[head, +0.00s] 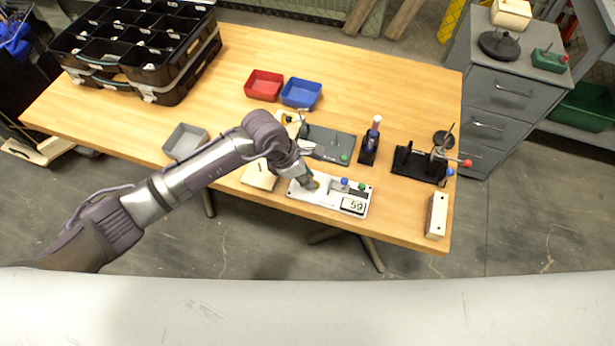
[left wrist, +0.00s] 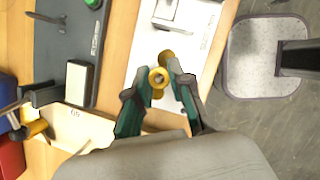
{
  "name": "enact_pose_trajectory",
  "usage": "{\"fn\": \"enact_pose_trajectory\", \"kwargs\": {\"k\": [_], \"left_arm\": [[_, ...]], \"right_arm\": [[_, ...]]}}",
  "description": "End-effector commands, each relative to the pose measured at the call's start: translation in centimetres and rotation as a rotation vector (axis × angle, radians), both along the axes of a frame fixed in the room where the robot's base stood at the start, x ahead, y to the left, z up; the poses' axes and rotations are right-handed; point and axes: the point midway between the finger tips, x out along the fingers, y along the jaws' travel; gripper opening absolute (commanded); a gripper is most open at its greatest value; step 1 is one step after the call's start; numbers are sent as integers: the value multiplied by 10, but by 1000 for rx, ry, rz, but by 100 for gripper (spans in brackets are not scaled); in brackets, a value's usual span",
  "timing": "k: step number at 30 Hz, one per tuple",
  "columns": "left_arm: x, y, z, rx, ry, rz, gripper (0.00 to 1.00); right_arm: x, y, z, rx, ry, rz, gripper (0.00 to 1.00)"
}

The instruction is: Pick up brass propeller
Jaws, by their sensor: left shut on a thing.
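The brass propeller (left wrist: 157,77) is a small golden piece with a round hole, seen in the left wrist view between my fingertips. My left gripper (left wrist: 161,87) is shut on it, with one green-and-dark finger on each side. In the head view my left gripper (head: 309,183) reaches down over the left part of a white test device (head: 332,205), and a bit of brass shows at its tip. Whether the propeller touches the device's top cannot be told. My right gripper is not in view.
The white device has a display reading 59 and a blue knob. Behind it are a dark plate (head: 330,141) with a green knob and a blue-and-white upright tool (head: 370,143). A black clamp stand (head: 418,167) is right. Red (head: 264,84) and blue (head: 301,92) bins stand farther back.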

Motion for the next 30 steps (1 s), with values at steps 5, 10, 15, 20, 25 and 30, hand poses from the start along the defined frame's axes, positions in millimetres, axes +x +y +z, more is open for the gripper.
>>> {"fn": "enact_pose_trajectory", "kwargs": {"k": [5, 10, 15, 20, 25, 30], "left_arm": [[1, 0, 18, 0, -4, -1, 0], [1, 1, 46, 1, -3, -1, 0], [-6, -31, 60, -3, -3, -6, 0], [-12, -62, 79, -3, -4, -4, 0], [-18, -92, 96, -1, -4, -3, 0], [-22, -109, 106, -1, -2, -2, 0]], "right_arm": [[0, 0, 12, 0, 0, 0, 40], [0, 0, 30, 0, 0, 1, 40], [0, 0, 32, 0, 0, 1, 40], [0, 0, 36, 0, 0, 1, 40], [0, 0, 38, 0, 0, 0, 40], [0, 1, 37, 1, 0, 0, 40]]}}
